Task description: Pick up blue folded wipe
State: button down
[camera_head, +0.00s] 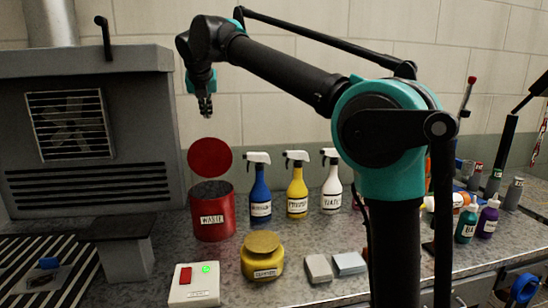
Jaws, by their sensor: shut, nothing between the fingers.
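Two small folded pads lie side by side on the grey bench in the head view: a grey one (318,268) and a paler one with a faint blue tint (349,263). I cannot tell for certain whether the tinted pad is the blue folded wipe. A small blue object (48,263) lies at the far left on a dark piece; its shape is too small to make out. My gripper (205,108) points down, shut and empty, high above the red waste can and well away from the pads.
The red waste can (212,218) stands with its round lid (210,158) raised. A yellow jar (262,258), a switch box (194,286) and spray bottles (297,190) stand nearby. A grey machine (80,130) fills the left. My arm hides part of the bench at right.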

aim_at(347, 264)
jog(key=k+l, duration=0.15)
jog(key=k, duration=0.3)
jog(key=k+l, duration=0.15)
jog(key=k, duration=0.3)
